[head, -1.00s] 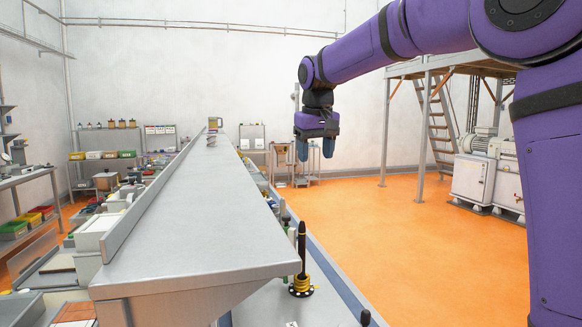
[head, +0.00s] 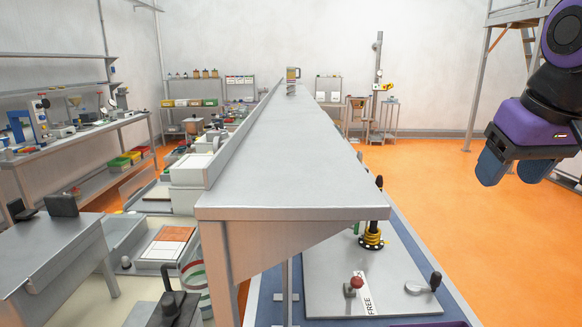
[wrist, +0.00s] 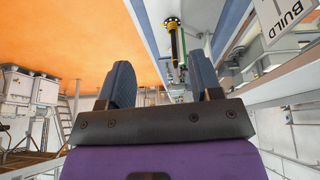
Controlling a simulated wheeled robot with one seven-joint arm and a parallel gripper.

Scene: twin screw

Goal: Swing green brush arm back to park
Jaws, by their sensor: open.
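The green brush arm cannot be clearly made out. A small green part (wrist: 182,48) shows in the wrist view beside a black and yellow post (wrist: 174,40), beyond my fingers. In the head view the post's yellow-ringed base (head: 372,239) stands on a grey plate at the right of the long shelf, and the shelf hides much around it. My gripper (head: 512,171) is open and empty, high over the orange floor at the far right, well apart from the post. Its two dark blue fingers also show in the wrist view (wrist: 163,80).
A long raised metal shelf (head: 285,150) stands between the left benches and the plate. The grey plate (head: 325,280) carries a red-knobbed lever (head: 354,286), a "FREE" label (head: 366,293) and a black-handled lever (head: 430,284). The orange floor (head: 430,205) at right is open.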

